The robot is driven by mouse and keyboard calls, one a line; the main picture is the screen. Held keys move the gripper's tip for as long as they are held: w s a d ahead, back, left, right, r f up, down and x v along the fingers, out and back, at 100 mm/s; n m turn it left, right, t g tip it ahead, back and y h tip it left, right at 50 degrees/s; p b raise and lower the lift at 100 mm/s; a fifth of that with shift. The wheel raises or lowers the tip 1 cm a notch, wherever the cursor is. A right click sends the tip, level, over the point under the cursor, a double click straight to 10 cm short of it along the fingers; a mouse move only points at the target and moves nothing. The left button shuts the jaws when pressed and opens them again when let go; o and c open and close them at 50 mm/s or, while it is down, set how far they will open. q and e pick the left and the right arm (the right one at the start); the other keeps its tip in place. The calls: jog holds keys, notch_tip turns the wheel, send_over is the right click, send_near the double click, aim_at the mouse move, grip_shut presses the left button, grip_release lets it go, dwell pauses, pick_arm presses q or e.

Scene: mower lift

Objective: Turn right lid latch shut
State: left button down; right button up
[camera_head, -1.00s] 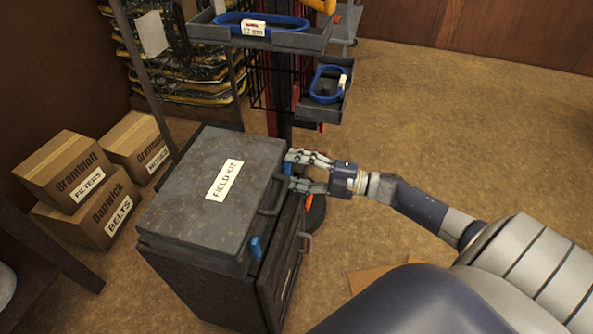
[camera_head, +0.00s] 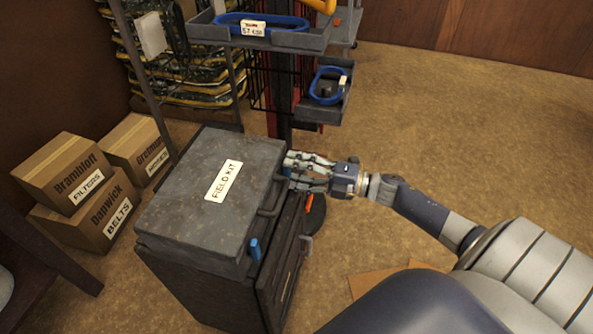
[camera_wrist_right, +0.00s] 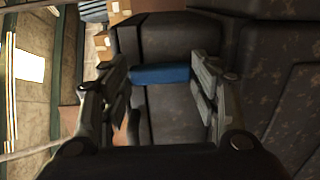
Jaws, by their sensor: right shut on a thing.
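A second blue latch (camera_head: 255,250) sits at the near end of the same side, sticking upward. My left gripper is not in view.
A dark handle (camera_head: 272,200) sits on the lid side between the latches. A shelf with trays (camera_head: 320,105) stands behind the case. Cardboard boxes (camera_head: 85,205) are stacked to the left.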

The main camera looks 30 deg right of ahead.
jog(key=o, duration=1)
jog(key=shift+o, duration=0.2)
jog(key=shift+s, duration=0.1)
jog(key=v, duration=1.2)
